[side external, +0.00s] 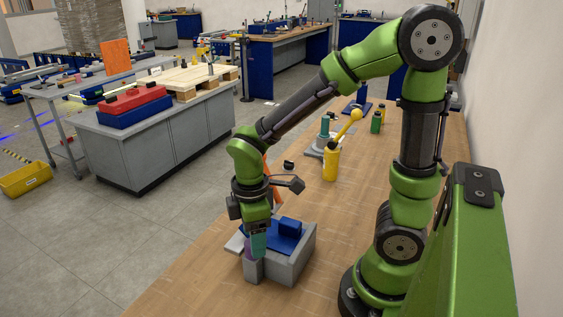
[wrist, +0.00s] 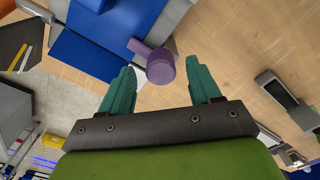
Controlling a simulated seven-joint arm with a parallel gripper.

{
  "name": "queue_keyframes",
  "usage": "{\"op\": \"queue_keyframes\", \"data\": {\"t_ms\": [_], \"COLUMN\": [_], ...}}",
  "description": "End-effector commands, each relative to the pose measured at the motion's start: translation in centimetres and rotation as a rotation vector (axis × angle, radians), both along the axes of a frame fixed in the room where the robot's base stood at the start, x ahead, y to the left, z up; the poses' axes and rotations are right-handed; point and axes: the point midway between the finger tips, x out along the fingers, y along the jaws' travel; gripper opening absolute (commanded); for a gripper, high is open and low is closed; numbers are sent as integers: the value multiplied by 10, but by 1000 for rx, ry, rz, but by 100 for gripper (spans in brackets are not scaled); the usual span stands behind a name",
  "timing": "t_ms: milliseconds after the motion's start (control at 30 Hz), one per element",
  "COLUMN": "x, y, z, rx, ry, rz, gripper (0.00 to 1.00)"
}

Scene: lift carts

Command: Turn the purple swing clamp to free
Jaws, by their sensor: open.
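The purple swing clamp (wrist: 160,66) shows in the wrist view as a round head with a short arm. The arm points up and left, with its tip at the edge of the blue block (wrist: 112,35). In the side external view my gripper (side external: 258,244) points down at the near left end of the grey fixture (side external: 289,268) and mostly hides the clamp. In the wrist view the teal fingers of my gripper (wrist: 161,70) are open. The round head lies between the fingertips in the picture, with a gap on each side. I cannot tell their height relative to it.
On the wooden bench (side external: 215,240), a yellow post with a ball-ended lever (side external: 331,164) stands behind the fixture. A green bottle (side external: 376,122) stands farther back. A grey cabinet with a red case (side external: 132,100) stands across the aisle.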

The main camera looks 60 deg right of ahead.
Motion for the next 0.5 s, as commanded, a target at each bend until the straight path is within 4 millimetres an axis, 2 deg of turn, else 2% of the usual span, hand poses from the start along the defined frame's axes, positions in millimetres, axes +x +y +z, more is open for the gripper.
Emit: {"op": "queue_keyframes", "data": {"t_ms": [200, 467, 500], "x": [-1, 0, 0], "y": [0, 0, 0], "z": [-15, -16, -16], "rx": [1, 1, 1], "ry": [2, -1, -1], "rz": [-1, -1, -1], "gripper": [63, 63, 58]}}
